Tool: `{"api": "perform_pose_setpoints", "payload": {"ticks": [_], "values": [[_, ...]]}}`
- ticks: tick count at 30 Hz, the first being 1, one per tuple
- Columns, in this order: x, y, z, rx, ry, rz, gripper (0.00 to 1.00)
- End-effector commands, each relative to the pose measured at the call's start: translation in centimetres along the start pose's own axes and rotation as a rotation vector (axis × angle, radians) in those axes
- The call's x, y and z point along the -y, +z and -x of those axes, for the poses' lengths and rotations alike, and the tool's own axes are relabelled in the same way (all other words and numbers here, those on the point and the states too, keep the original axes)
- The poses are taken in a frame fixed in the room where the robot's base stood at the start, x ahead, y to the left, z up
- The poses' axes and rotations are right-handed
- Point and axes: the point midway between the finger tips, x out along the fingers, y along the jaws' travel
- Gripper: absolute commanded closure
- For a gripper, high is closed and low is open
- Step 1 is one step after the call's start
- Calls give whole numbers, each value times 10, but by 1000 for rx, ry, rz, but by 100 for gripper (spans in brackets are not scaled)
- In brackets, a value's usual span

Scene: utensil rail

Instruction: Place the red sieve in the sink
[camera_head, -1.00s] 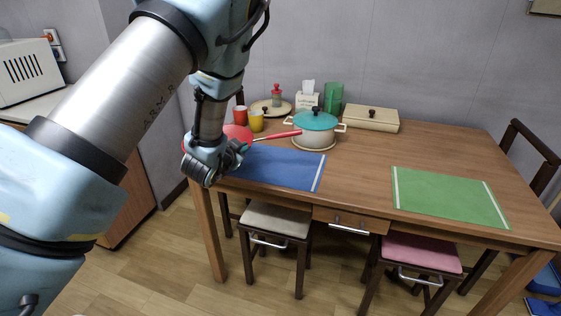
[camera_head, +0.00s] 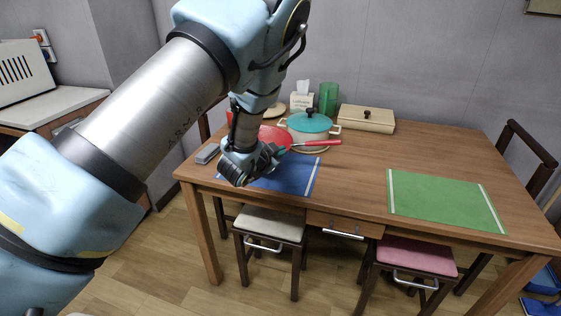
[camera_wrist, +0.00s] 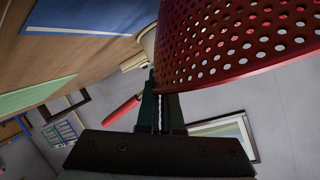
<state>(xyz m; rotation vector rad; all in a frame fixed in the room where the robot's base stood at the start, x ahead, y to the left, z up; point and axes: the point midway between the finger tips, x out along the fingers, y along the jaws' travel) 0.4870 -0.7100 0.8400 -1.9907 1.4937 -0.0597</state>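The red sieve (camera_head: 276,133) is at my gripper (camera_head: 273,151) above the left part of the table, over the blue mat. Its handle points right, in front of the white pot. In the wrist view the perforated sieve bowl (camera_wrist: 235,45) fills the upper right, and its red handle shows left of the fingers. My gripper (camera_wrist: 160,100) is shut on the sieve near where bowl and handle meet; the exact contact is partly hidden. No sink shows in either view.
The blue mat (camera_head: 298,180) lies below my gripper. A white pot with a teal lid (camera_head: 309,123), a tissue box (camera_head: 302,101), a green glass (camera_head: 328,97) and a cream box (camera_head: 367,119) stand behind. A grey block (camera_head: 207,153) lies at the left edge. The green mat (camera_head: 440,205) is empty.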

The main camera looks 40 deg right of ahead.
Motion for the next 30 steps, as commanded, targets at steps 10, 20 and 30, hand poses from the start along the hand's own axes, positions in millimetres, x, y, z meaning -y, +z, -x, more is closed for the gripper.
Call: {"api": "perform_pose_setpoints", "payload": {"ticks": [10, 20, 30], "values": [[-19, 30, -12, 0, -1, -1, 100], [-21, 33, -14, 0, -1, 0, 100], [-22, 34, -14, 1, 0, 0, 67]]}}
